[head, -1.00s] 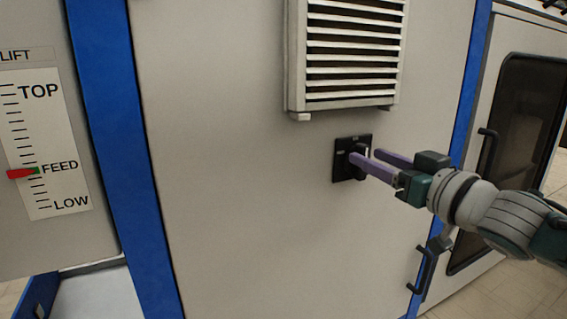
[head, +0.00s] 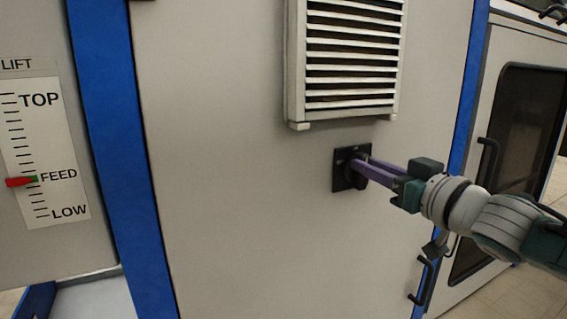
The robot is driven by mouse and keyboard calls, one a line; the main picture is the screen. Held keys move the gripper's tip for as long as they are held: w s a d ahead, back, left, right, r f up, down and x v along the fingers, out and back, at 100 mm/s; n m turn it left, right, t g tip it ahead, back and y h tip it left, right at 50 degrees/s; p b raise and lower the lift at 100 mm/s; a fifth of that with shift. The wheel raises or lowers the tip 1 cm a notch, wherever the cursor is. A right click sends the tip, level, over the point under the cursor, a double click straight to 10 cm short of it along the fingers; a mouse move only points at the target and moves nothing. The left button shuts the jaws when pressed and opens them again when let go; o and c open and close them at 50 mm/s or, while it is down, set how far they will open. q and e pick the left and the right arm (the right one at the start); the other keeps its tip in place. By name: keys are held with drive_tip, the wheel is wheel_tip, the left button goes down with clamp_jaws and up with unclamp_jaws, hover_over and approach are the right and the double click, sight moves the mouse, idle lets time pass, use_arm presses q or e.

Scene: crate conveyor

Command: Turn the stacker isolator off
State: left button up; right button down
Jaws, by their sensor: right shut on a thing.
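The stacker isolator is a black square plate (head: 340,181) with a dark rotary handle, set on the grey cabinet panel below the vent. My right gripper (head: 359,170) reaches in from the right. Its purple fingers are closed together on the isolator handle (head: 352,180) and hide part of it. The handle's exact angle and the small markings on the plate are too small to tell. My left gripper is not in view.
A louvred vent (head: 350,62) juts out above the isolator. Blue frame posts (head: 115,150) flank the panel. A lift scale (head: 45,155) has its red pointer at FEED. A dark-windowed door with black handles (head: 487,160) stands at the right.

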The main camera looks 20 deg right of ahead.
drive_tip(key=shift+a+n, duration=0.1)
drive_tip(key=shift+n, duration=0.4)
drive_tip(key=n, duration=0.5)
drive_tip(key=a+f+n+b, duration=0.1)
drive_tip(key=n, duration=1)
drive_tip(key=shift+s+a+f+n, duration=0.1)
drive_tip(key=shift+a+f+n, duration=0.1)
drive_tip(key=shift+f+n, duration=0.2)
idle(0.5)
drive_tip(key=c, duration=0.7)
unclamp_jaws()
drive_tip(key=shift+c, duration=0.2)
drive_tip(key=shift+s, duration=0.1)
